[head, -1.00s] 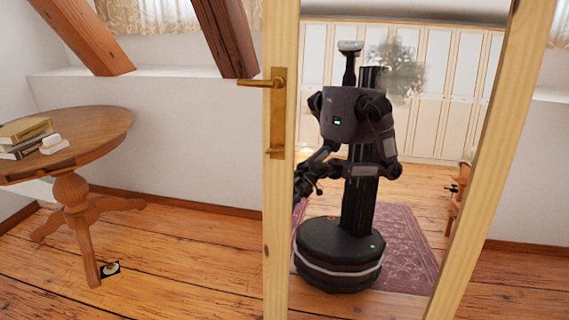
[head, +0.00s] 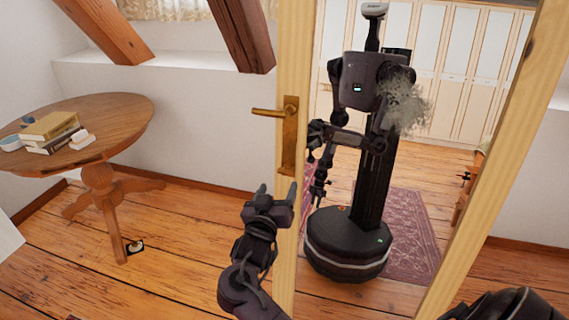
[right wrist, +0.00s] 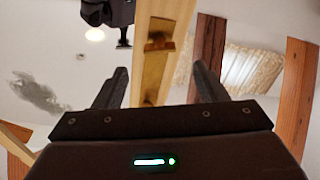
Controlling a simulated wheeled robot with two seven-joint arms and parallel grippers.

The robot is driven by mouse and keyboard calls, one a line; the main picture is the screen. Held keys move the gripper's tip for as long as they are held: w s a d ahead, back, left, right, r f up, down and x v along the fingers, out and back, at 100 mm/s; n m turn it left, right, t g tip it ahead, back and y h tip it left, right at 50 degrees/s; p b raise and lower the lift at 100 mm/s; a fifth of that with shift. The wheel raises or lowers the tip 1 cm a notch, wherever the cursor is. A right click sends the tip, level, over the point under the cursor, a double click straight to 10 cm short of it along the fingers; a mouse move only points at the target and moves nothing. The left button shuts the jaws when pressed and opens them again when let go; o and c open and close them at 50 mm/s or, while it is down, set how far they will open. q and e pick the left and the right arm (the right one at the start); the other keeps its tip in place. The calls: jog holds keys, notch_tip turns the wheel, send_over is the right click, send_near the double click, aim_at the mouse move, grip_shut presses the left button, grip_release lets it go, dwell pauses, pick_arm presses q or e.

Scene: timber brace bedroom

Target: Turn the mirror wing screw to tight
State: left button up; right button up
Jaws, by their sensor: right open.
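The standing mirror has a pale wooden frame, and its left post (head: 299,60) carries a tall brass plate (head: 290,150). A brass lever (head: 268,112), which I take for the wing screw, sticks out level to the left from the plate's upper part. My right gripper (head: 277,190) is open and empty, below the lever and close to the lower end of the plate. In the right wrist view the brass fitting (right wrist: 160,42) shows beyond the open fingers, which do not touch it. My left gripper is not in view.
The mirror glass (head: 450,150) shows my own reflection and a grey smudge (head: 403,103). A round wooden table (head: 125,115) with books (head: 50,130) stands at the left. Slanted timber beams (head: 240,35) rise behind.

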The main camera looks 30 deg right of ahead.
aim_at(285, 172)
jog(key=x, duration=0.7)
jog(key=shift+w+d, duration=0.15)
jog(key=shift+d, duration=0.15)
jog(key=shift+c, duration=0.4)
jog(key=c, duration=0.9)
jog(key=shift+m, duration=1)
jog(key=o, duration=1)
jog(key=shift+a, duration=0.1)
jog(key=v, duration=0.7)
jog(key=shift+s+a, duration=0.2)
jog(key=shift+a, duration=0.15)
jog(key=shift+f, duration=0.1)
